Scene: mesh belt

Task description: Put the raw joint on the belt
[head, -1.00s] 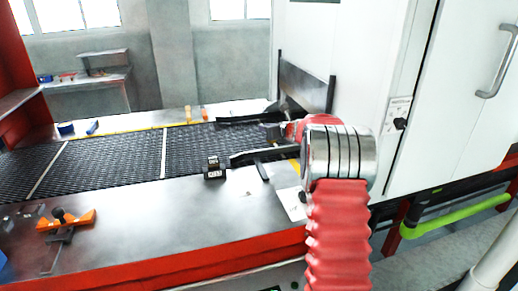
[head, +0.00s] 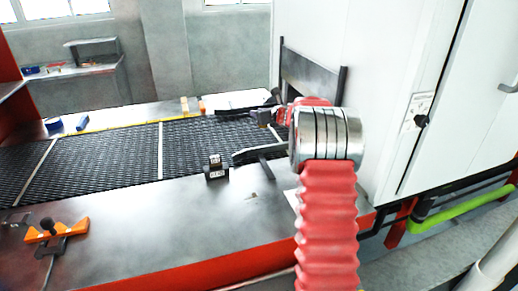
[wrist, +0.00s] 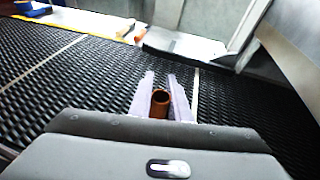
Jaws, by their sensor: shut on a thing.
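The raw joint (wrist: 160,104) is a short, brown, hollow tube in the wrist view, with its open end showing. My gripper (wrist: 161,86) is shut on it, with a pale finger on each side. The belt (wrist: 110,88) is black mesh with pale cross strips, and it lies beneath and around the held joint in that view. I cannot tell whether the joint touches it. In the head view the belt (head: 95,160) runs from the left to the machine opening. My red and silver arm reaches over its right end and largely hides my gripper; the joint cannot be made out there.
A small black block (head: 217,168) stands on the near metal ledge (head: 150,215). A dark guide bar (head: 258,152) slants over the belt's near right edge. An orange fixture (head: 55,230) sits at the left. The white machine cabinet (head: 390,60) rises at the right. Much of the left belt is clear.

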